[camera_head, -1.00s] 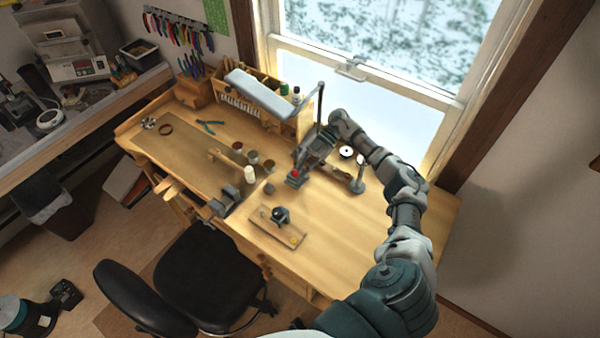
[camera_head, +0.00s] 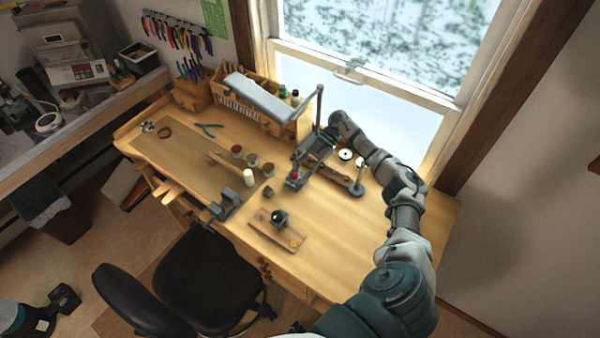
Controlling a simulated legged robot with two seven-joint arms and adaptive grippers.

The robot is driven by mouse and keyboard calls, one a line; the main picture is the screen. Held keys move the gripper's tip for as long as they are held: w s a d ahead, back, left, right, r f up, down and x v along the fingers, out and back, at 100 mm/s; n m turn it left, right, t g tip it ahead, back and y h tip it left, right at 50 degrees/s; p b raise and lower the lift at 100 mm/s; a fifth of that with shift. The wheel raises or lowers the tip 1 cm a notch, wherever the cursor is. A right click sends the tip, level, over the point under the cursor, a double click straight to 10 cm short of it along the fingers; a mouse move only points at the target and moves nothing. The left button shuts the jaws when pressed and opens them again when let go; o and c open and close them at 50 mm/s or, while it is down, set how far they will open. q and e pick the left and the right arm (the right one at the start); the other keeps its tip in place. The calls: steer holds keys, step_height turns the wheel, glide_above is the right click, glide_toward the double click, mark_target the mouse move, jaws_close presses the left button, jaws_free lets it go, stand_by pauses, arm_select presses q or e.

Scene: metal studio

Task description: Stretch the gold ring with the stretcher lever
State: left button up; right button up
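My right arm comes in from the lower right and reaches over the wooden bench. My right gripper (camera_head: 297,180) is over the middle of the bench, beside a small red spot (camera_head: 294,175); I cannot tell whether its fingers are open or shut. A small wooden board (camera_head: 270,232) lies near the front edge, with a dark round device (camera_head: 279,218) on it. A small gold spot, possibly the gold ring (camera_head: 294,244), is at the board's right end, apart from my gripper. I cannot make out the stretcher lever clearly. My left gripper is not in view.
A white-topped lamp (camera_head: 260,97) and its pole stand behind the gripper. Small jars (camera_head: 252,160), a white cylinder (camera_head: 249,177) and a grey vise (camera_head: 226,204) are to the left. A chair (camera_head: 205,285) stands in front. The bench's right front is clear.

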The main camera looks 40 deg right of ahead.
steer(key=v, duration=0.7)
steer(key=shift+d, duration=0.2)
steer(key=shift+w, duration=0.1)
